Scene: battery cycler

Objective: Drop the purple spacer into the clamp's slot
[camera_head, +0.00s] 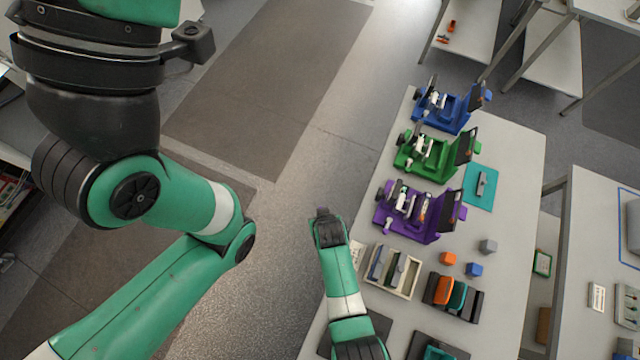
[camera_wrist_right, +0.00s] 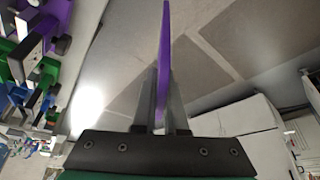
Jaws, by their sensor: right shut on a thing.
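The purple spacer (camera_wrist_right: 165,38) is a thin upright plate in the right wrist view. My right gripper (camera_wrist_right: 162,88) is shut on it, and the plate sticks out past the fingertips. The purple clamp (camera_head: 411,227) stands on the table in the head view, nearest of three similar stations. Its slot is too small to make out. Purple parts also show at the upper left edge of the right wrist view (camera_wrist_right: 32,18), apart from the spacer. My left arm fills the left of the head view, but its gripper is not shown.
A green station (camera_head: 436,170) and a blue station (camera_head: 455,118) stand behind the purple one.

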